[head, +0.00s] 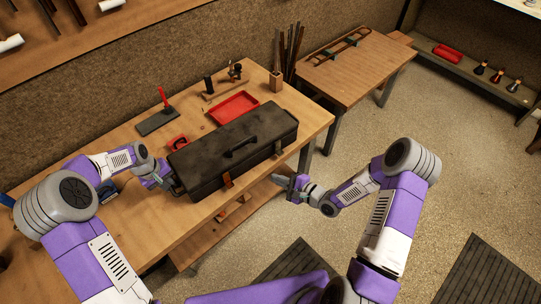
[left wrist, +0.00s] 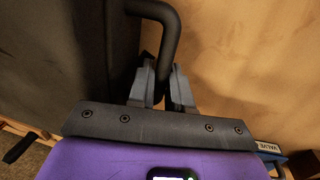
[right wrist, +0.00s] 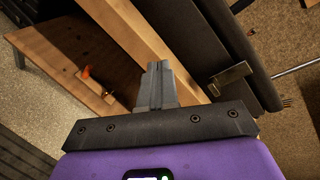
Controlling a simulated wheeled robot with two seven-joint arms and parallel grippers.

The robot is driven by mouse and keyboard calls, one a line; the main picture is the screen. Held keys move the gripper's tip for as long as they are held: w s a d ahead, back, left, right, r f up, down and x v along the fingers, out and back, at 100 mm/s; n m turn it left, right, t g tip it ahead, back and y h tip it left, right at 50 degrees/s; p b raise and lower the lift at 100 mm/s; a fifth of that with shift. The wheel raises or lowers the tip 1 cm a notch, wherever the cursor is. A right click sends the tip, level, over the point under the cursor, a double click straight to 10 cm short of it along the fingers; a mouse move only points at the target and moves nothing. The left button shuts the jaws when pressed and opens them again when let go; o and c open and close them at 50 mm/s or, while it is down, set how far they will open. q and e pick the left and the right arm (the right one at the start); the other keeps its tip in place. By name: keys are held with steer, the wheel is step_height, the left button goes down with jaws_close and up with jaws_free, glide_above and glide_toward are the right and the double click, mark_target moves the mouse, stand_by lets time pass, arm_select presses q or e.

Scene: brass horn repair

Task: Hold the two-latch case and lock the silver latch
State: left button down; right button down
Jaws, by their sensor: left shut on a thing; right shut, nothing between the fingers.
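The dark two-latch case (head: 215,150) lies on the workbench with its lid down and a handle (head: 241,146) on top. One latch (head: 228,181) on its front looks copper-coloured; the other latch (head: 279,147), nearer the right end, is small and dull. A latch plate (right wrist: 230,78) shows in the right wrist view; I cannot tell whether it is locked. My left gripper (head: 170,184) is shut on the black side handle (left wrist: 158,14) at the case's left end. My right gripper (head: 279,178) is shut and empty, in front of the case and apart from it.
The wooden workbench (head: 140,226) has a lower shelf (head: 258,200). Behind the case are a red tray (head: 234,107), a small red holder (head: 178,142) and a dark block with a red rod (head: 158,121).

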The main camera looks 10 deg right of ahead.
steer(key=s+a+n+g+h, duration=0.2)
steer(key=a+n+g+h, duration=0.2)
steer(key=a+n+g, duration=0.6)
steer(key=w+d+r+n+t+h, duration=0.1)
steer(key=r+n+t+h, duration=0.1)
steer(key=r+n+h, duration=0.2)
steer(key=w+d+r+n+t+h, duration=0.1)
steer(key=d+r+n+t+h, duration=0.1)
steer(key=r+n+h, duration=0.3)
step_height(320, 180, up, 3)
steer(key=shift+w+d+f+n+t, duration=0.15)
steer(key=shift+w+d+n+t, duration=0.2)
steer(key=shift+n+t, duration=0.45)
